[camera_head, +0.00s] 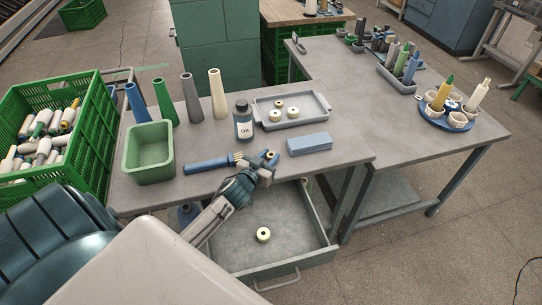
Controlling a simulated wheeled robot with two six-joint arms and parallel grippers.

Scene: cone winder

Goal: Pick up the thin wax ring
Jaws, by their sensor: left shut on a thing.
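My left gripper (268,160) is just above the front edge of the near table, over the back of the open drawer. It is shut on a small pale yellow thing, which looks like a wax ring and is mostly hidden by the fingers. Three pale rings lie in the grey tray (318,115): one at the back (279,104), one at the front left (275,116) and one at the right (293,112). Another pale ring (263,235) lies in the open drawer (232,258). My right gripper is not in view.
A brush (208,164) lies left of my gripper, and a blue block (309,143) lies to its right. An oil bottle (243,124), several tall cones and a green bin (150,153) stand behind and left.

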